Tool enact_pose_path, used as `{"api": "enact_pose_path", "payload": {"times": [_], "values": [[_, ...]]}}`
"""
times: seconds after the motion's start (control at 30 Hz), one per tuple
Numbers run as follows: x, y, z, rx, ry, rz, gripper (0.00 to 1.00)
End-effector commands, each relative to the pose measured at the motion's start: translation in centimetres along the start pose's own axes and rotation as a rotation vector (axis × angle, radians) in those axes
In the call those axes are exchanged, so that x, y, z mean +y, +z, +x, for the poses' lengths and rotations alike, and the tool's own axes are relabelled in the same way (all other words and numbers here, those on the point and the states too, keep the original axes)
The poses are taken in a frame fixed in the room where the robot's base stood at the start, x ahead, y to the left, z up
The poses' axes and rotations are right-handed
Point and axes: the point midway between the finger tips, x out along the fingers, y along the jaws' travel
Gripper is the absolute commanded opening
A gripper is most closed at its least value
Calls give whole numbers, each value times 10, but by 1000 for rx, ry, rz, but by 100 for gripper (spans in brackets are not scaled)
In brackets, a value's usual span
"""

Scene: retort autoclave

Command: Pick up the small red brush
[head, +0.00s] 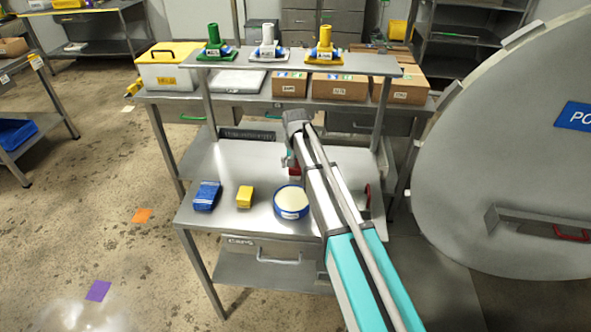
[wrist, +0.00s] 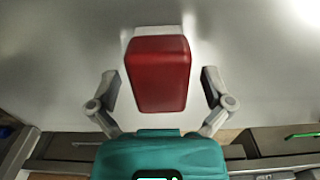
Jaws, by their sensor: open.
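The small red brush (wrist: 158,75) fills the middle of the wrist view, a red block with a white edge at its far end. In the head view the brush (head: 294,173) is a small red patch on the steel table, partly hidden by my arm. My gripper (wrist: 161,85) is open, with one finger on each side of the brush in the wrist view and a gap on both sides. In the head view my gripper (head: 290,160) is just above and beside the brush, mostly hidden by my arm. I cannot tell the exact height between them.
On the table (head: 225,160) are a blue pack (head: 206,196), a yellow block (head: 244,197) and a round blue-rimmed tub (head: 291,202). A raised shelf (head: 345,65) with green, white and yellow items stands behind. A large round steel door (head: 510,150) is at right.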

Motion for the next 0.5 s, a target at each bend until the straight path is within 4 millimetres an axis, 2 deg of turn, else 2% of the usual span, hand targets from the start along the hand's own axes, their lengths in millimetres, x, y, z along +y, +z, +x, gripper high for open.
{"api": "enact_pose_path", "payload": {"times": [0.07, 0.5], "values": [[0, 0, 0, 0, 0, 0, 100], [0, 0, 0, 0, 0, 0, 18]]}}
